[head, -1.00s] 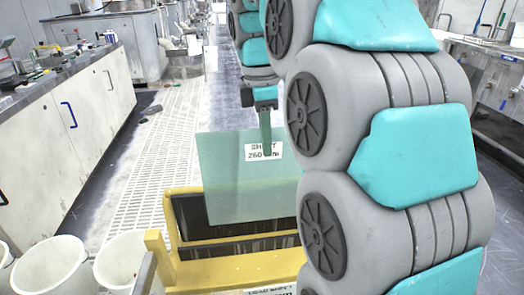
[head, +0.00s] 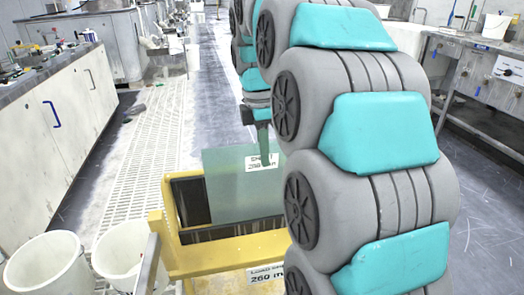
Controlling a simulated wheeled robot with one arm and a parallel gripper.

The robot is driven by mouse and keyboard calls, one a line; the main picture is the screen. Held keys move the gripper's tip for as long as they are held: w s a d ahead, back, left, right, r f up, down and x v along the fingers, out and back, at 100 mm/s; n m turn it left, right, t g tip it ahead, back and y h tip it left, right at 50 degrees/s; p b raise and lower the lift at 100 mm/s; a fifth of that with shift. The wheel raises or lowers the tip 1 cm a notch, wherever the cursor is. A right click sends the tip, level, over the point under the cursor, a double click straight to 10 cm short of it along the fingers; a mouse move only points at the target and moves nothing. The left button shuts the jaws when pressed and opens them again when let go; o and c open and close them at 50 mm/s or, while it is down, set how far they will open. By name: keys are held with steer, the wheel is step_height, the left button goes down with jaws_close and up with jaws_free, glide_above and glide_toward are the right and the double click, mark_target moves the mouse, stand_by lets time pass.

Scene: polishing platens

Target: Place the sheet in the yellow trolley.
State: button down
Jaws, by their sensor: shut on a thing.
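The sheet (head: 232,190) is a pale green, see-through rectangle with a white label near its top edge. My gripper (head: 263,158) is shut on the top edge of the sheet by the label and holds it upright. The yellow trolley (head: 228,252) stands below, with a dark slotted inside and a label reading about 260 on its front. The lower part of the sheet overlaps the trolley's opening. Whether its bottom edge touches the trolley's inside cannot be told. My arm hides the trolley's right side.
White buckets (head: 48,266) stand left of the trolley. A long cabinet (head: 60,130) with a cluttered top lines the left. A workbench (head: 480,85) stands at the right.

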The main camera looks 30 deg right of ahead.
steer(key=c, duration=1)
jaws_free()
steer(key=shift+o, duration=0.2)
steer(key=shift+r, duration=0.15)
steer(key=shift+w+a+r+p, duration=0.1)
steer(key=shift+a+r+p, duration=0.1)
steer(key=shift+r, duration=1.65)
steer(key=shift+a+r+p, duration=0.1)
steer(key=shift+r+p, duration=0.05)
steer(key=shift+r, duration=1.65)
